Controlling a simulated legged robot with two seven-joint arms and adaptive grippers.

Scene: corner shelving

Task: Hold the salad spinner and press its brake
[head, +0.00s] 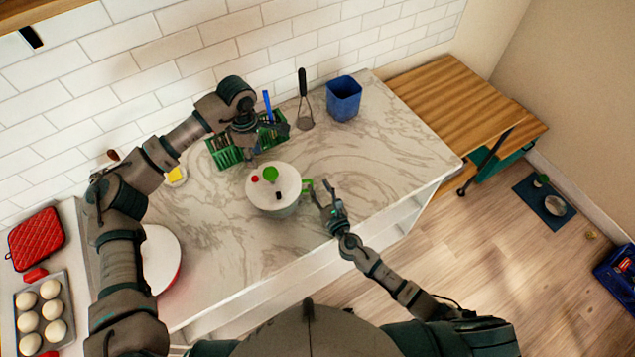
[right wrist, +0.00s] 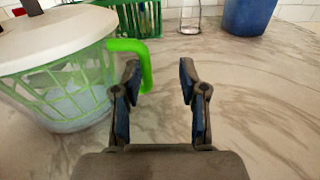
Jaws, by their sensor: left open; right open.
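The salad spinner (head: 273,205) stands upright on the marble counter. It has a white lid with a green knob (head: 270,174), a small red button (head: 255,179) and a black piece (head: 279,196); which one is the brake I cannot tell. Its green side handle (head: 307,186) points right. In the right wrist view the spinner (right wrist: 62,85) is at left, its handle (right wrist: 146,66) beside the left finger. My right gripper (head: 321,187) is open and empty, just right of the handle; its fingers (right wrist: 159,80) show apart. My left gripper (head: 266,142) is open behind the lid.
A green rack (head: 222,155) with utensils stands behind the spinner, close to my left gripper. A masher (head: 304,112) and a blue container (head: 344,98) are at the back. A white round bowl (head: 160,255) is at left. The counter at right is clear.

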